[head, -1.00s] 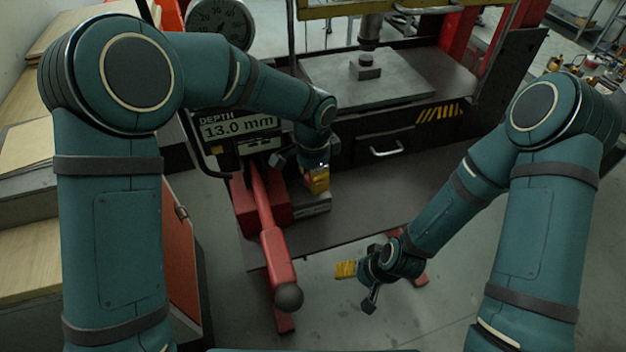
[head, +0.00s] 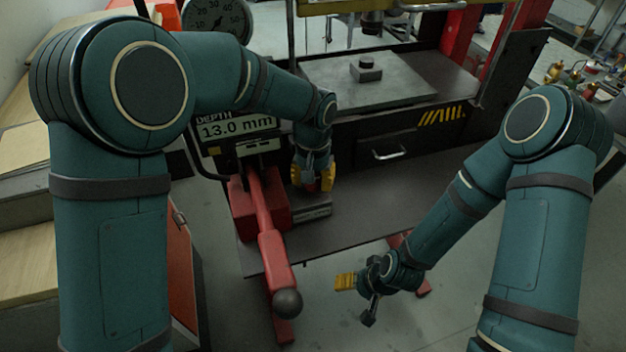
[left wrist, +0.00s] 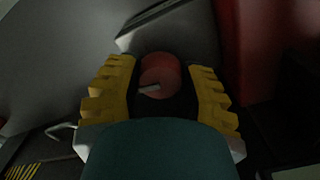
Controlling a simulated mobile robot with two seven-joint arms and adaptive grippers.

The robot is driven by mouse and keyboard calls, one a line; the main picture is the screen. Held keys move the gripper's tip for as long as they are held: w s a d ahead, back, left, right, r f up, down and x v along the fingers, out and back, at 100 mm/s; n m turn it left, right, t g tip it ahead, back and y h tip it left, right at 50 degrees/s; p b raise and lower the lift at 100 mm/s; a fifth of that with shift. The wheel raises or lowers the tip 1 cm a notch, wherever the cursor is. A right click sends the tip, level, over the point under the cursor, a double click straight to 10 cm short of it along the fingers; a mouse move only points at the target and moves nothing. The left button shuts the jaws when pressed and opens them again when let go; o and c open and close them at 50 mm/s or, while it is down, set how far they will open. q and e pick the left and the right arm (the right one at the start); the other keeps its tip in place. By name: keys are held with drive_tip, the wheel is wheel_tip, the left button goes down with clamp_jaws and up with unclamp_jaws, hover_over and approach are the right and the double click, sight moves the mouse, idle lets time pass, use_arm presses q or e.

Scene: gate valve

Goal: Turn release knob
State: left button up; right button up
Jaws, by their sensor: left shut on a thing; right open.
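The red release knob (left wrist: 160,77), with a pale mark on its face, sits between the two yellow fingers of my left gripper (left wrist: 162,92) in the left wrist view. My left gripper is shut on it. In the head view, my left gripper (head: 314,178) is low at the press front, right of the red pump body, and hides the knob there. My right gripper (head: 357,297) is open and empty, low in front of the bench edge.
A red lever (head: 272,250) with a dark ball end slants forward between the arms. The display (head: 237,128) reads 13.0 mm, below a round dial (head: 217,18). A small metal block (head: 366,70) sits on the press plate (head: 405,88), below the ram (head: 372,22).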

use_arm(q)
drive_tip(key=shift+n, duration=0.6)
drive_tip(key=o, duration=1.2)
drive_tip(key=shift+w, duration=0.1)
drive_tip(key=shift+o, duration=0.2)
wheel_tip(320, 180, up, 12)
